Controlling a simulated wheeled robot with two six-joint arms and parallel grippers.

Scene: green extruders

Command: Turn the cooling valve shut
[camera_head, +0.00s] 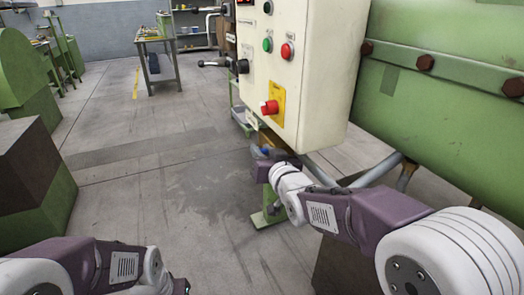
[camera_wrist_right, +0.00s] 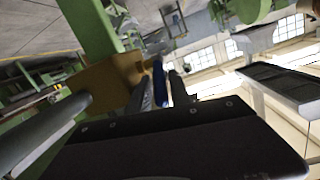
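A blue valve handle (camera_head: 264,151) shows small below the control box in the head view. In the right wrist view the blue handle (camera_wrist_right: 159,84) is a narrow upright bar in front of a brownish-yellow plate (camera_wrist_right: 108,82). My right gripper (camera_wrist_right: 160,92) has its fingers on either side of the blue handle. I cannot tell whether they touch it or leave a gap. In the head view my right gripper (camera_head: 262,154) is at the handle, mostly hidden by its own wrist. My left arm is at the bottom left, its fingers out of view.
A cream control box (camera_head: 305,85) with a red button on a yellow plate (camera_head: 272,105) hangs just above my right wrist. A green machine body (camera_head: 440,110) with rusty bolts stands at the right. A grey pipe (camera_wrist_right: 50,125) runs beside the gripper. Open floor (camera_head: 170,190) lies left of it.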

